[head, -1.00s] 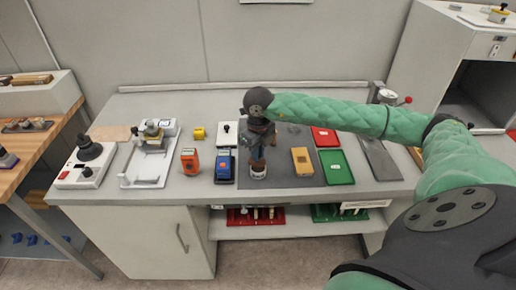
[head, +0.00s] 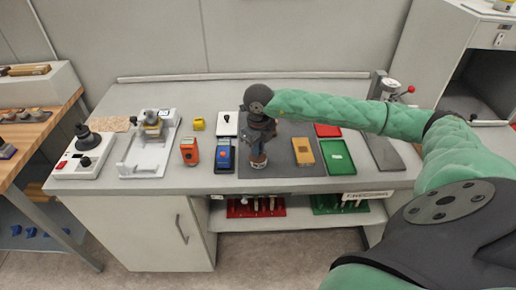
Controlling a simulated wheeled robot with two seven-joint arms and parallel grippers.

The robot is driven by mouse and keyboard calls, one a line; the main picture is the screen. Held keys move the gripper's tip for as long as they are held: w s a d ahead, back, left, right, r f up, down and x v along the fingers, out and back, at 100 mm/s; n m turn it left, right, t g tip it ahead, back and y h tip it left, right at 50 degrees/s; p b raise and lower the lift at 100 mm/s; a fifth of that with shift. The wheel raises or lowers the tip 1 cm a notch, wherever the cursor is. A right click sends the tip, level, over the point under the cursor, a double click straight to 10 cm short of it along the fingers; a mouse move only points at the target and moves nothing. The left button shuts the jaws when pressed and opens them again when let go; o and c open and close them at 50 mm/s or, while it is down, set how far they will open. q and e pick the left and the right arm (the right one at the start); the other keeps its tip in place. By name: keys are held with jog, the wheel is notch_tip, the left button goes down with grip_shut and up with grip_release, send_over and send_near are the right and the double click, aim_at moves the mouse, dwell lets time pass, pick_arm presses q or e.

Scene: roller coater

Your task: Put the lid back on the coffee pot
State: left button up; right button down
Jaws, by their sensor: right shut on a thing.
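No coffee pot or separate lid can be made out in the head view. My right gripper (head: 258,152) points down over the front part of a dark grey mat (head: 284,170) on the bench. It is shut on a small, pale-bottomed thing (head: 258,162), mostly hidden by the fingers, so I cannot tell what it is or whether it touches the mat. A yellow-orange handheld device (head: 303,151) lies just right of the gripper, and a blue device (head: 225,157) lies to its left. My left gripper is out of view.
An orange block-shaped device (head: 189,151), a white stand (head: 148,150) and a white box with a black knob (head: 83,157) stand left. A green tray (head: 336,157) and a red tray (head: 327,130) lie right.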

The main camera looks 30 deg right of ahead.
jog(key=shift+s+d+f, duration=0.1)
jog(key=shift+d+f, duration=0.05)
jog(key=shift+f, duration=0.15)
jog(key=shift+d+r, duration=0.15)
jog(key=shift+d, duration=0.05)
dwell(0.3)
jog(key=shift+d+r, duration=0.1)
jog(key=shift+r, duration=0.15)
jog(key=shift+r+b, duration=0.15)
jog(key=shift+b, duration=0.4)
dwell(0.8)
jog(key=shift+f+b, duration=0.2)
jog(key=shift+b, duration=0.8)
dwell(1.1)
jog(key=c, duration=1)
grip_release()
jog(key=shift+o, duration=0.2)
jog(key=shift+r, duration=0.15)
